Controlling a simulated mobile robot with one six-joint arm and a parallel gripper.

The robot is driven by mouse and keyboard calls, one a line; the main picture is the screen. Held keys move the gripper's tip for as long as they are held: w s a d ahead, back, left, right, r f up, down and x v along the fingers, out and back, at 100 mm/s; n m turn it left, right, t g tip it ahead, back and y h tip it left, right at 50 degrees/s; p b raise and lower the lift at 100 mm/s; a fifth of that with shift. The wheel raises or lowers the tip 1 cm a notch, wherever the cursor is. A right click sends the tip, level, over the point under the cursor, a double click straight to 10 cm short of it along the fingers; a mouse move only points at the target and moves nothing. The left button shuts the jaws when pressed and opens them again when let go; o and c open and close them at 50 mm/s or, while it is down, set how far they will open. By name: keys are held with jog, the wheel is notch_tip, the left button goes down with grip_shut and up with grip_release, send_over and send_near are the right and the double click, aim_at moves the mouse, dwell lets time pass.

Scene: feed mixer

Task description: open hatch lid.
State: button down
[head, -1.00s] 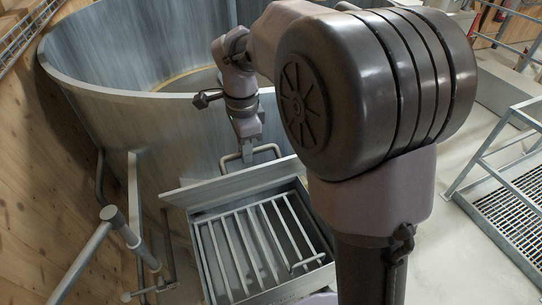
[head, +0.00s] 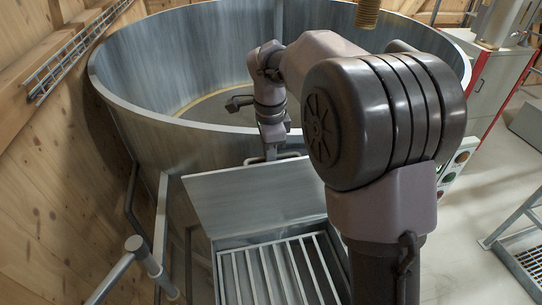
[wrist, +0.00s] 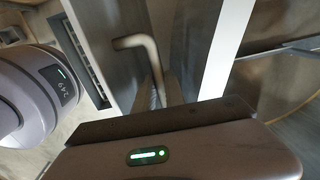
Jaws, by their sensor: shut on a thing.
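The hatch lid (head: 262,195) is a flat grey metal plate, standing raised at the back of the hatch box (head: 222,243), against the side of the large round tub. Its inner face is turned to the head camera. A bent bar handle (head: 292,155) shows at its top edge. My gripper (head: 270,152) is at this handle and shut on it. The fingertips are small and partly hidden in the head view.
A barred grate (head: 277,275) lies in the box opening. The round metal tub (head: 150,118) rises behind the lid. A pipe rail (head: 117,275) stands at the lower left. A control panel (head: 455,165) and a railing (head: 512,220) are at right, with bare floor between.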

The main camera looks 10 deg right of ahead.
jog(key=shift+a, duration=0.1)
jog(key=c, duration=1.5)
grip_release()
jog(key=shift+c, duration=0.2)
jog(key=shift+o, duration=0.7)
jog(key=shift+a, duration=0.2)
jog(key=shift+d+r, duration=0.1)
jog(key=shift+r, duration=0.25)
notch_tip(320, 180, up, 17)
jog(key=s+p, duration=0.1)
jog(key=shift+p, duration=0.3)
jog(key=shift+s+f, duration=0.1)
